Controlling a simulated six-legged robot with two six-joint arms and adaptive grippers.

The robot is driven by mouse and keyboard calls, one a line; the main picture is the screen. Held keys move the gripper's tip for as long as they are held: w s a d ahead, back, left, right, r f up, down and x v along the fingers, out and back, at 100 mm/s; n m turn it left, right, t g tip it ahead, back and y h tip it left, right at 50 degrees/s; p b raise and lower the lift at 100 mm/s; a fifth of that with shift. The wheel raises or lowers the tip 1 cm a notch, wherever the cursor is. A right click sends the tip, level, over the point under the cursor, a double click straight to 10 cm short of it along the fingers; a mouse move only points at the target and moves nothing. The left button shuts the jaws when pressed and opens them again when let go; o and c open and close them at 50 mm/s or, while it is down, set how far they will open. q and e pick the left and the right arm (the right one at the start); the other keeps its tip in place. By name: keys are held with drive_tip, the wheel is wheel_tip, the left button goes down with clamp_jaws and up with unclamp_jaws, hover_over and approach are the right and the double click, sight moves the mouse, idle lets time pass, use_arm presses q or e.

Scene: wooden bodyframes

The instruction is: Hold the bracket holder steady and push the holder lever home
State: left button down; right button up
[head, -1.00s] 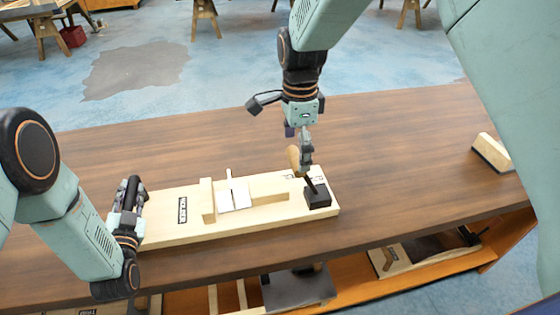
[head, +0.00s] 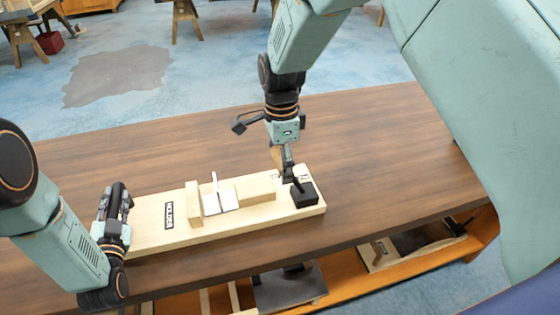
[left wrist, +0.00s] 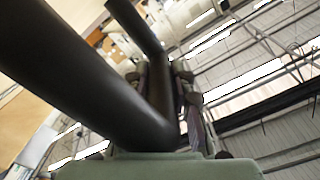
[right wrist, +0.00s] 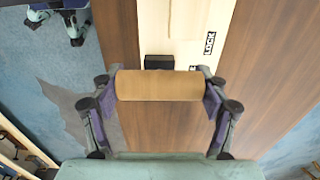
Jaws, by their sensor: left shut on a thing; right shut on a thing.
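The bracket holder is a pale wooden board (head: 150,234) lying along the front of the table, with a label and a white bracket (head: 220,198) standing in wooden blocks. My left gripper (head: 115,205) is shut on a black bar handle (head: 116,196) at the board's left end; the black bar fills the left wrist view (left wrist: 90,75). My right gripper (head: 287,160) is shut on the lever's wooden grip (right wrist: 160,86), above the black block (head: 304,194) at the board's right end. The lever leans left from the block and is mostly hidden by my fingers.
The brown table (head: 360,150) is bare behind and right of the board. A lower shelf (head: 350,288) under the front edge holds wooden frames and dark plates. The right wrist view shows LOCK labels (right wrist: 209,43) on the board. Sawhorses stand on the blue floor behind.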

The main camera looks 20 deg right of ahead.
drive_tip(key=c, duration=1)
drive_tip(key=shift+s+a+f, duration=0.1)
drive_tip(key=shift+a+f, duration=0.55)
drive_tip(key=shift+a, duration=0.35)
drive_tip(key=shift+c, duration=0.3)
drive_tip(key=o, duration=1.7)
drive_tip(key=shift+r, duration=0.1)
wheel_tip(320, 180, up, 12)
